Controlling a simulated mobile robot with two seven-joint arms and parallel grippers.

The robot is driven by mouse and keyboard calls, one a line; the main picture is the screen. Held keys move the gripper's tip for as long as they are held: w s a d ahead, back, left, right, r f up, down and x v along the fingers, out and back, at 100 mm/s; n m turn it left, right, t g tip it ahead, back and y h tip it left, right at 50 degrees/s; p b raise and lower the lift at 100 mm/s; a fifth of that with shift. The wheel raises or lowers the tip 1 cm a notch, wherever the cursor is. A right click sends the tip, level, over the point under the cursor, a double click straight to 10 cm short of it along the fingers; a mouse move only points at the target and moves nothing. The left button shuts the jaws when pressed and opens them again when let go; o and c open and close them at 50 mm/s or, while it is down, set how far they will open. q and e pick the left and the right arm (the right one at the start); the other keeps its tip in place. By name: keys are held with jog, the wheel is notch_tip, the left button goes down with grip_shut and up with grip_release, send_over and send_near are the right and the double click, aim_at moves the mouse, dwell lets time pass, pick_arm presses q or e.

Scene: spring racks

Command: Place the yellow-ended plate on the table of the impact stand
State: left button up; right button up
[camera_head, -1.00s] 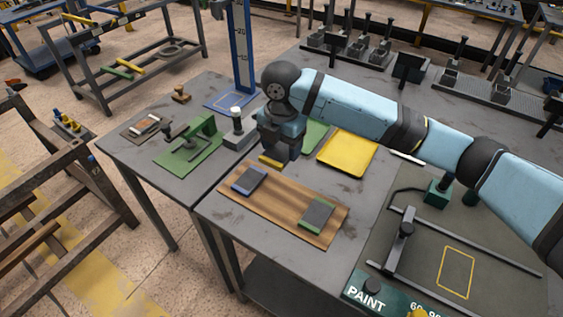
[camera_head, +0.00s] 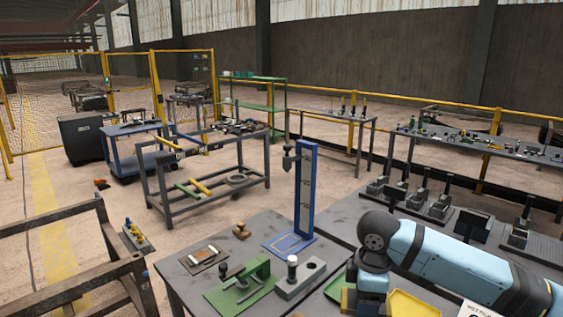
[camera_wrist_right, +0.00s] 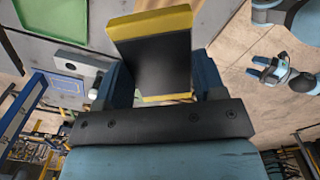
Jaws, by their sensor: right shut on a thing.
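The yellow-ended plate (camera_wrist_right: 155,62) is dark with yellow ends and sits between the fingers of my right gripper (camera_wrist_right: 158,80) in the right wrist view. In the head view my right gripper (camera_head: 366,297) points down at the lower right, and a yellow end of the plate (camera_head: 347,300) shows beside it. The impact stand (camera_head: 305,190) is a tall blue column with a scale. Its flat table (camera_head: 290,243) bears a yellow outline and looks empty. My gripper is right of the stand and nearer to me, apart from it.
A grey block with a white-topped post (camera_head: 300,279) and a green fixture (camera_head: 243,287) stand in front of the stand. A wooden stamp-like piece (camera_head: 241,231) lies left of it. A yellow tray (camera_head: 412,306) is right of my gripper.

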pick_arm(q)
notch_tip(320, 180, up, 5)
jog(key=p, duration=0.4)
jog(key=shift+a+p, duration=0.1)
jog(key=shift+p, duration=0.25)
pick_arm(e)
jog(key=s+d+r+m, duration=0.3)
jog(key=d+r+m, duration=0.2)
jog(key=m, duration=1)
jog(key=shift+s+d+r+m, duration=0.2)
jog(key=shift+d+m, duration=0.1)
jog(key=shift+d, duration=0.65)
jog(key=shift+f, duration=0.1)
